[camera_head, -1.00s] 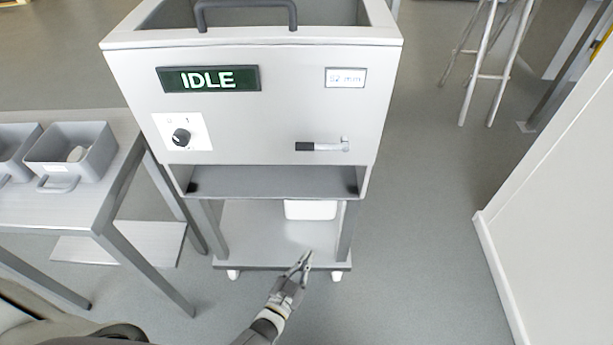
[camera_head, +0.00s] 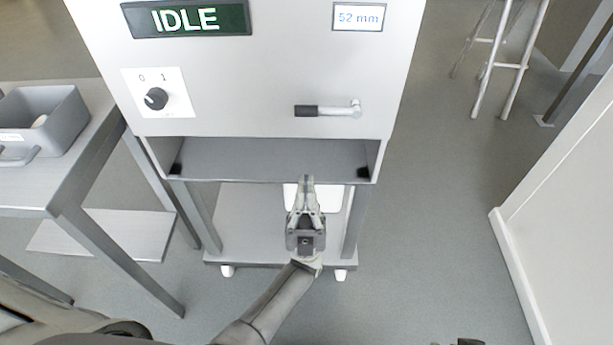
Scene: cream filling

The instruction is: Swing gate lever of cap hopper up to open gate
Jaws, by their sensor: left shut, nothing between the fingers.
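The cap hopper (camera_head: 240,75) is a pale grey box with an IDLE display, standing on a wheeled frame ahead of me. Its gate lever (camera_head: 328,110) is on the right of the front face. The lever lies level, with its black grip at the left and its pivot at the right. My left gripper (camera_head: 307,181) is shut and empty. It shows below the lever, in front of the hopper's open lower bay, and looks apart from the lever. At the bottom right edge a small dark part shows, too little to tell what it is.
A 0/1 knob (camera_head: 156,98) and a 52 mm label (camera_head: 358,17) are on the hopper face. A table (camera_head: 40,193) with a grey bin (camera_head: 62,128) stands at the left. A stool (camera_head: 497,66) and a white panel (camera_head: 565,200) are at the right. Floor between is clear.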

